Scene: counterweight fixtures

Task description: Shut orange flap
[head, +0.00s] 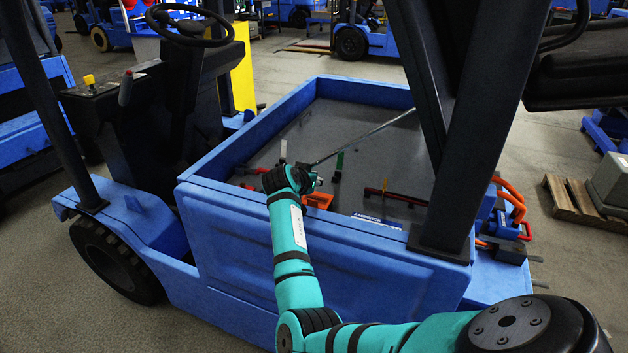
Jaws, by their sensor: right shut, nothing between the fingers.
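An orange part (318,200), which looks like the orange flap, sits low in the grey-floored bay of a blue vehicle. My right arm reaches over the bay's near wall. My right gripper (314,181) is shut and empty, just above the orange part and at its upper left. The wrist and near wall partly hide the orange part. I cannot tell whether they touch or how far the flap stands open. My left gripper is out of view.
The bay (355,124) has a blue rim and holds a green upright piece (339,164), a white one (283,150), a red bar (402,196) and a thin slanted rod (365,136). A thick dark post (467,150) stands at right. Orange hoses (511,192) lie beyond it.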

